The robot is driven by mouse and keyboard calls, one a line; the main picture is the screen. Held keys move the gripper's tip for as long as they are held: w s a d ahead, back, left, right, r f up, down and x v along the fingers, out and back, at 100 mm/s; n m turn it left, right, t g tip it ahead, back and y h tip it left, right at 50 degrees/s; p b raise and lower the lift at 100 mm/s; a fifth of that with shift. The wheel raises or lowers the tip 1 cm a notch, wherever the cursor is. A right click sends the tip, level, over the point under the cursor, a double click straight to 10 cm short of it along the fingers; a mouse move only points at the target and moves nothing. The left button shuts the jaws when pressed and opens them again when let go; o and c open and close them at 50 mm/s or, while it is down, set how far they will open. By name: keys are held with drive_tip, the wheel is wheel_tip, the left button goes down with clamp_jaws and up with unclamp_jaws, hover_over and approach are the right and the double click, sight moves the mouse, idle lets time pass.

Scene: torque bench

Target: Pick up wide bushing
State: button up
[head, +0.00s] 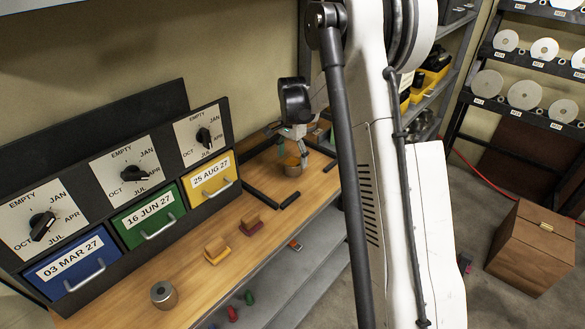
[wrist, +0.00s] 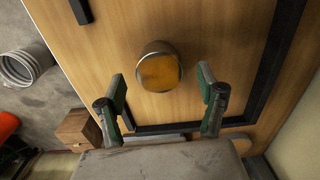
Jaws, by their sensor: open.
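A short, wide metal cylinder with an orange top (wrist: 160,72) stands on the wooden bench, inside a black frame; it looks like the wide bushing. It also shows in the head view (head: 291,168), partly hidden by my gripper. My gripper (wrist: 160,80) is open and empty, with its two green-padded fingers to either side of the cylinder in the wrist view. In the head view my gripper (head: 302,151) is just above and beside it. I cannot tell the exact height gap. A second metal cylinder, grey with a dark hole (head: 164,295), stands at the bench's near end.
A black frame (wrist: 262,90) lies around the orange-topped cylinder. Blue (head: 72,267), green (head: 150,217) and yellow (head: 210,180) drawers with dials line the bench's back. A yellow block (head: 217,250) and a dark red block (head: 251,222) sit on the bench between the cylinders.

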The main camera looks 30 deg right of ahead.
sight(292, 162)
wheel_tip(292, 162, down, 4)
drive_tip(key=shift+f, duration=0.1)
clamp_jaws()
idle(0.5)
